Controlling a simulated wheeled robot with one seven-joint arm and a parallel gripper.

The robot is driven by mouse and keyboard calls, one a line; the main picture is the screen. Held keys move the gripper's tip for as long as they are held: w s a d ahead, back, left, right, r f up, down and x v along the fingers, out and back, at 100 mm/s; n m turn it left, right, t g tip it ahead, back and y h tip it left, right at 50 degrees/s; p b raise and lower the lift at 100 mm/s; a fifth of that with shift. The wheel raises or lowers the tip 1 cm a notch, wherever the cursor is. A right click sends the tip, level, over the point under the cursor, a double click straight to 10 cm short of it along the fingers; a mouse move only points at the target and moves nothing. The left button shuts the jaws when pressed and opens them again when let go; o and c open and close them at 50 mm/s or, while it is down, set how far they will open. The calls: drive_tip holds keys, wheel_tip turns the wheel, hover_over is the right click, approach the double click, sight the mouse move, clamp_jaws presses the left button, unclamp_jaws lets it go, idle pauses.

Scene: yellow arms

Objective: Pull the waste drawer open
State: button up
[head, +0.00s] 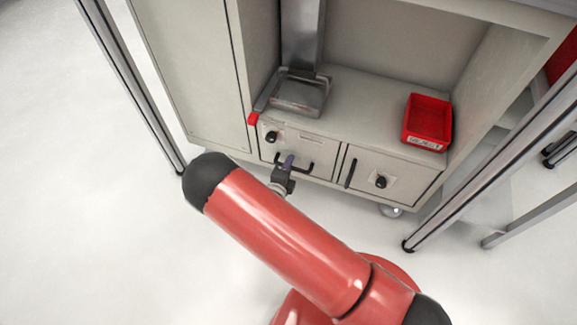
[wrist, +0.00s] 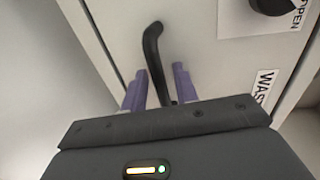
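The waste drawer (head: 318,150) is a pale grey front at the lower left of the cabinet, and it looks shut, level with the front beside it. Its black bar handle (wrist: 153,48) stands out from the panel in the wrist view. A partly cut-off label starting "WAS" (wrist: 264,84) is on the panel. My gripper (wrist: 160,68) has its purple fingers on either side of the handle, with a gap visible at least on the right. The gripper also shows at the handle in the head view (head: 289,160). My palm hides the handle's lower end.
A black knob (head: 271,136) is on the drawer front. A second front (head: 400,170) with a knob and handle lies to the right. A red bin (head: 428,118) and a grey metal tray (head: 300,93) stand above. Metal posts flank the cabinet; the floor at left is clear.

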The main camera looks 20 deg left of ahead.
clamp_jaws()
drive_tip(key=f+v, duration=0.2)
drive_tip(key=v, duration=0.7)
drive_tip(key=f+p+v, duration=0.1)
drive_tip(key=f+v, duration=0.1)
drive_tip(key=v, duration=0.8)
drive_tip(key=shift+s+a, duration=0.15)
drive_tip(key=shift+s, duration=0.55)
unclamp_jaws()
drive_tip(key=v, duration=0.7)
drive_tip(key=shift+s, duration=0.4)
drive_tip(key=shift+a+r, duration=0.1)
